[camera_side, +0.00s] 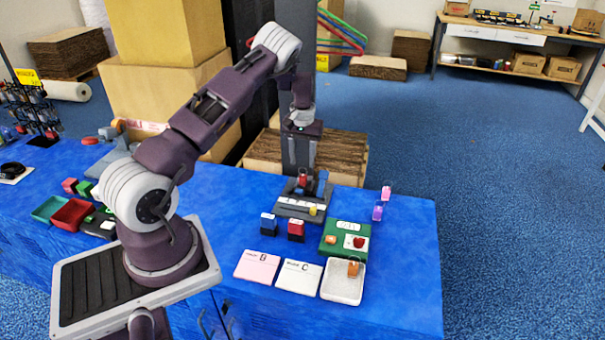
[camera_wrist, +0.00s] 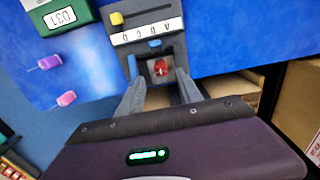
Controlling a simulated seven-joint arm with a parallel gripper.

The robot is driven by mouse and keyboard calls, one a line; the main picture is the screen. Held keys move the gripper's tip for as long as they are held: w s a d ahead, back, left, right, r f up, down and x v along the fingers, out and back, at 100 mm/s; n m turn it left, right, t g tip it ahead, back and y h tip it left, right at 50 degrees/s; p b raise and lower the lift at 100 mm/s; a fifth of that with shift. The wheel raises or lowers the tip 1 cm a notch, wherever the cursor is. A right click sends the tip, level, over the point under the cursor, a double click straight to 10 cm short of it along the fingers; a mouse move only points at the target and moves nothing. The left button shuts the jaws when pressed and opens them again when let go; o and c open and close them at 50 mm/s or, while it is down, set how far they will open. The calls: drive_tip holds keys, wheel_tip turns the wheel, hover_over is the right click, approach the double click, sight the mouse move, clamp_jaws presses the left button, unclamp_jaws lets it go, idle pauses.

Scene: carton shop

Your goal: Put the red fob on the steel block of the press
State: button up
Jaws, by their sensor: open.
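The red fob (camera_wrist: 161,68) shows in the wrist view between my fingertips, over a small pale grey face that looks like the press's steel block. It also shows in the side view (camera_side: 303,174) as a small red patch below my gripper. The press (camera_side: 290,212) has a dark base, a white lettered strip, a yellow knob (camera_side: 312,210) and a blue part (camera_wrist: 155,43). My gripper (camera_wrist: 160,78) is open, with one finger on each side of the fob. I cannot tell whether the fingers touch it. The fob's underside and most of the block are hidden.
A green scale (camera_side: 329,246) holds small orange and red pieces. Pink (camera_side: 256,267) and white (camera_side: 299,277) cards and a white tray (camera_side: 342,288) lie in front. Blue and red blocks (camera_side: 296,229) stand before the press. The blue table's right front is clear.

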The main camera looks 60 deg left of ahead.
sight(306, 178)
drive_tip(key=d+r+m+t, duration=0.1)
drive_tip(key=d+r, duration=0.4)
drive_tip(key=r, duration=0.4)
drive_tip(key=d+r+t, duration=0.1)
drive_tip(key=d+r, duration=0.4)
drive_tip(key=r, duration=0.4)
drive_tip(key=s+d+r+m+t+h, duration=0.1)
drive_tip(key=s+d+r, duration=0.2)
drive_tip(key=d+r, duration=0.25)
drive_tip(key=s+d+r+m, duration=0.1)
drive_tip(key=s+d+r, duration=0.25)
drive_tip(key=d, duration=0.25)
drive_tip(key=s+d+r+m+t, duration=0.1)
drive_tip(key=s+d+r+m, duration=0.3)
drive_tip(key=s+d, duration=0.65)
drive_tip(key=s+f+m+t+y, duration=0.1)
drive_tip(key=s+m, duration=0.1)
drive_tip(key=s, duration=0.9)
drive_tip(key=shift+d+t, duration=0.3)
drive_tip(key=shift+d, duration=0.15)
